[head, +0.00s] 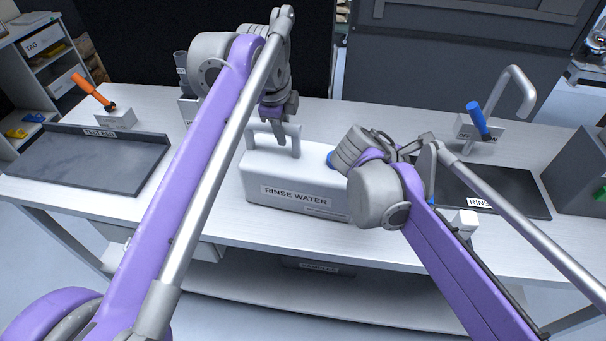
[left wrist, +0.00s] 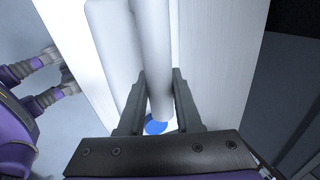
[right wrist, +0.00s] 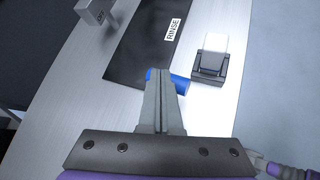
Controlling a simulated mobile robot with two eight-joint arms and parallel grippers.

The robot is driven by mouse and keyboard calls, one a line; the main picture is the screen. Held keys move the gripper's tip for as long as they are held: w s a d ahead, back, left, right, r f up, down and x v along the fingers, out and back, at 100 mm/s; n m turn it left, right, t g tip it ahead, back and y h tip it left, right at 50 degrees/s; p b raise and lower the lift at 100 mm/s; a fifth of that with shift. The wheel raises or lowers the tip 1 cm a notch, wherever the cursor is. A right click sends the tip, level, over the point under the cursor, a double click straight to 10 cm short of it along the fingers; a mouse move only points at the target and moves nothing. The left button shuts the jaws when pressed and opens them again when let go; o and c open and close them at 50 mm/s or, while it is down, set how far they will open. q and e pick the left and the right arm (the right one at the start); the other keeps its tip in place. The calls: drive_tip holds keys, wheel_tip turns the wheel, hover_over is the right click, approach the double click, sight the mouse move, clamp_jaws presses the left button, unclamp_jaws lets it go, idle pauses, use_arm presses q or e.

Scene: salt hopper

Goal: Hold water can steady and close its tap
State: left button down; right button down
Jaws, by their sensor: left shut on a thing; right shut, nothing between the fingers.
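The white water can (head: 300,175), labelled RINSE WATER, stands upright on the white bench. Its handle (head: 293,135) rises at its left end, and a blue cap (head: 331,158) shows on its top. My left gripper (head: 281,128) is shut on the handle; the left wrist view shows the handle bar (left wrist: 152,60) between its fingers, with the blue cap (left wrist: 156,126) beyond. My right gripper (right wrist: 160,76) is shut and empty at the can's right end. A blue part, seemingly the tap's lever (right wrist: 180,84), is right at its fingertips, partly hidden by them; contact is unclear.
A dark tray (head: 505,190) labelled RINSE lies right of the can. A white block (head: 465,221) in a dark holder sits by the front edge. Behind stands a faucet (head: 522,92) with a blue lever (head: 477,118). Another dark tray (head: 90,160) and an orange-lever box (head: 115,119) are left.

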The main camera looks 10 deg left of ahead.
drive_tip(key=shift+r, duration=0.45)
use_arm(q)
drive_tip(key=c, duration=0.5)
unclamp_jaws()
drive_tip(key=shift+w+f, duration=0.1)
drive_tip(key=shift+w, duration=0.05)
use_arm(e)
drive_tip(key=shift+w, duration=0.1)
use_arm(q)
drive_tip(key=v, duration=1.2)
